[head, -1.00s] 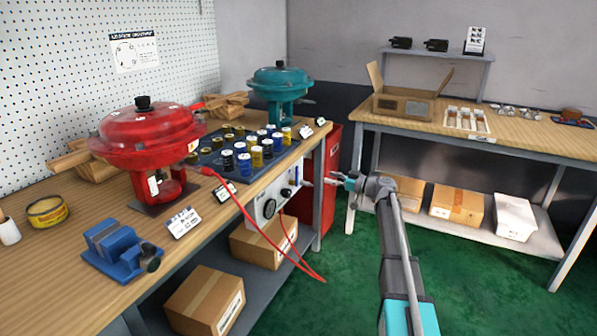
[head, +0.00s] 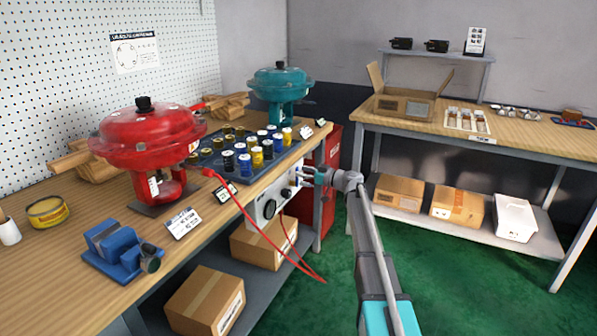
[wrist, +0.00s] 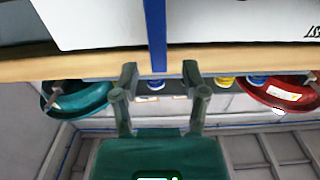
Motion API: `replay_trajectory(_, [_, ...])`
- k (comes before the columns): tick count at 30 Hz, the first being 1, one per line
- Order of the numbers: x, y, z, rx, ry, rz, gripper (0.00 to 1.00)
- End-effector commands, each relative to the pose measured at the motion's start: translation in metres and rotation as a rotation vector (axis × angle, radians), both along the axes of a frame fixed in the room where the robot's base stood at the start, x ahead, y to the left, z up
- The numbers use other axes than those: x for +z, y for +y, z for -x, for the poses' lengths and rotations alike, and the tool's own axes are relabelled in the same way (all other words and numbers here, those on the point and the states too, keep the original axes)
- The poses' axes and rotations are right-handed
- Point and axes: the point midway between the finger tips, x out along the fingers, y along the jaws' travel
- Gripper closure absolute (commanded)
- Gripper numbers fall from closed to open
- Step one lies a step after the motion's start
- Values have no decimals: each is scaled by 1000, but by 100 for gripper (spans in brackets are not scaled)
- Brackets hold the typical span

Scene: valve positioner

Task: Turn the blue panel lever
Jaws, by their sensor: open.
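The white panel (head: 262,212) is on the front of the left bench, below its edge. In the wrist view it is a white face (wrist: 100,22) at the top. The blue lever (wrist: 156,35) shows there as a narrow blue bar in front of the panel, its end near the wooden edge. My gripper (wrist: 160,75) is open, one finger on each side of the bar's end; contact cannot be told. In the head view my gripper (head: 309,177) is close to the panel's right part, where the lever is small and hard to make out.
A red cable (head: 262,245) hangs in front of the panel. A red actuator (head: 148,140), a teal actuator (head: 280,90) and a tray of coloured cylinders (head: 210,158) stand on the bench above. A red cabinet (head: 325,205) is just behind my gripper. The green floor (head: 440,285) is clear.

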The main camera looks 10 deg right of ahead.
Motion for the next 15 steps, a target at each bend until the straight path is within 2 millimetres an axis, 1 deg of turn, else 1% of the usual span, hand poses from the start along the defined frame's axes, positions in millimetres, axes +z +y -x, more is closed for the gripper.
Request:
replay_trajectory(1, [0,5,-5,1,0,0,43])
replay_trajectory(6, [0,16,-13,0,0,0,43])
replay_trajectory(15, [0,21,-16,-1,0,0,43])
